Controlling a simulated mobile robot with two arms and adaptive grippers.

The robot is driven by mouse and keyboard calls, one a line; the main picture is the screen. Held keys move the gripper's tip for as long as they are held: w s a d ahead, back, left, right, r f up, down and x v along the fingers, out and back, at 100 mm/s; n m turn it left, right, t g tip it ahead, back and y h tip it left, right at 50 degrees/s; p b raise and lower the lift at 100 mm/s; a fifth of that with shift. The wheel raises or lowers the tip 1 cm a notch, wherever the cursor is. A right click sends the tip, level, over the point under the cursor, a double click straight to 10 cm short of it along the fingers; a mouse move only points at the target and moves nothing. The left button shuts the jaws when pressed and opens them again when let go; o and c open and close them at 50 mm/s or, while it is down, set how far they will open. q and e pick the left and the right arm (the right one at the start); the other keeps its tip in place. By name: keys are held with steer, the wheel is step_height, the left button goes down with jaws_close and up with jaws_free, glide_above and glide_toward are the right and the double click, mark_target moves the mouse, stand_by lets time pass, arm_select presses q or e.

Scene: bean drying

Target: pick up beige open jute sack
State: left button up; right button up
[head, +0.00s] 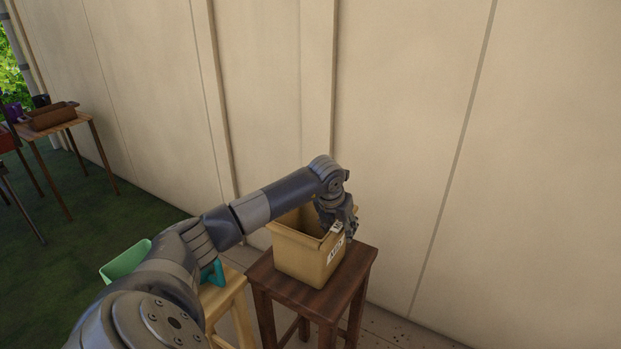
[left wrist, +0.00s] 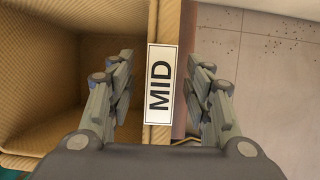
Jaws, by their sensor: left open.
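The beige open jute sack (head: 307,257) is box-shaped and stands upright on a dark wooden stool (head: 281,284). A white label reading "MID" (left wrist: 160,87) is on its right side. My left gripper (head: 343,227) reaches down at the sack's right rim. In the left wrist view the sack's wall (left wrist: 89,30) and open inside fill the left. The open left gripper (left wrist: 162,88) has one finger over the inside of the sack and the other outside, with the rim and label between them. I cannot tell whether the fingers touch the wall. My right gripper is not in view.
A lighter wooden stool (head: 226,296) stands left of the dark one, with a green container (head: 125,262) and a teal item, partly hidden by my arm. A beige wall (head: 400,130) rises close behind the sack. A table (head: 56,128) with a brown tray is at far left.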

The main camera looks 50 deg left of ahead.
arm_select(q)
jaws_close()
steer(key=shift+r, duration=0.1)
stand_by(0.4)
steer(key=shift+r+p, duration=0.3)
steer(key=shift+p, duration=0.1)
steer(key=r+b, duration=0.2)
steer(key=r, duration=0.1)
steer(key=shift+s+d, duration=0.15)
steer(key=shift+d, duration=0.15)
steer(key=s+d+r+b, duration=0.1)
steer(key=s+d+b, duration=0.3)
steer(key=s+d, duration=0.4)
steer(key=shift+d+r+b, duration=0.35)
steer(key=shift+d, duration=2.15)
